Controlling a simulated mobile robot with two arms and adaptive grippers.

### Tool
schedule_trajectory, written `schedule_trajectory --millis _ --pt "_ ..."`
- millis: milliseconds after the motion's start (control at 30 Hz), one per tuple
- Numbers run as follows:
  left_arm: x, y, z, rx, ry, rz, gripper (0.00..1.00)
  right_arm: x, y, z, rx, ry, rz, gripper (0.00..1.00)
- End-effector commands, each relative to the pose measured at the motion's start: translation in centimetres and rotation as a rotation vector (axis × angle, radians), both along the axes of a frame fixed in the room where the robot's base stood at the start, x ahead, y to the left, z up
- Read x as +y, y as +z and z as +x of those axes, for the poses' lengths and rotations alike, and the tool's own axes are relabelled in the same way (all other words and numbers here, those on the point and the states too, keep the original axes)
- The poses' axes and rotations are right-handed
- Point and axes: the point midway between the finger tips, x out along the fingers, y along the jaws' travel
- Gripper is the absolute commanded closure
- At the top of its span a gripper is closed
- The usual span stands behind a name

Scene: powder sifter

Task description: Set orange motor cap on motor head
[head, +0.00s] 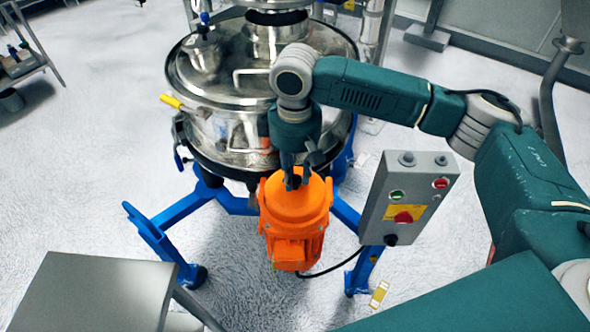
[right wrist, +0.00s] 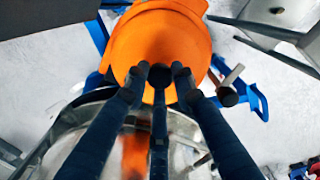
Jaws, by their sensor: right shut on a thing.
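My right gripper (head: 295,182) points down at the top of the orange motor, with its fingers close together on the orange motor cap (head: 281,207). In the right wrist view the cap (right wrist: 150,42) is a broad round orange disc, and the three dark fingers (right wrist: 161,76) meet over its near part. The motor (head: 293,247) stands upright below the cap in front of the sifter. The cap lines up closely with the motor head, which it hides. I cannot tell whether the cap is fully seated. My left gripper is not in view.
The steel sifter drum (head: 237,95) with its lid stands right behind the motor. A blue leg frame (head: 180,208) spreads around it. A grey control box (head: 408,195) with green and red buttons is just right of the motor. Open floor (head: 75,190) lies to the left.

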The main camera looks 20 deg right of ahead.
Motion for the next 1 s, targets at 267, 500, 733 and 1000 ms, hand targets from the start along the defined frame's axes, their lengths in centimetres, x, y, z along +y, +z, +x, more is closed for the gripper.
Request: schedule_trajectory --millis 267,500,733,1000 --pt "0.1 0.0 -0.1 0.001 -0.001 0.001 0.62 0.0 0.0 0.0 -0.001 0.0 0.0 0.56" --pt "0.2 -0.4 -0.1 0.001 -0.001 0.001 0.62 0.0 0.3 0.1 -0.003 0.0 0.0 0.56" --pt "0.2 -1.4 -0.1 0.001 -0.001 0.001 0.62 0.1 3.8 0.1 -0.005 0.002 0.001 0.56" --pt "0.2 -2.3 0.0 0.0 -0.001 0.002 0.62 0.1 9.8 0.2 -0.004 -0.001 0.001 0.56"
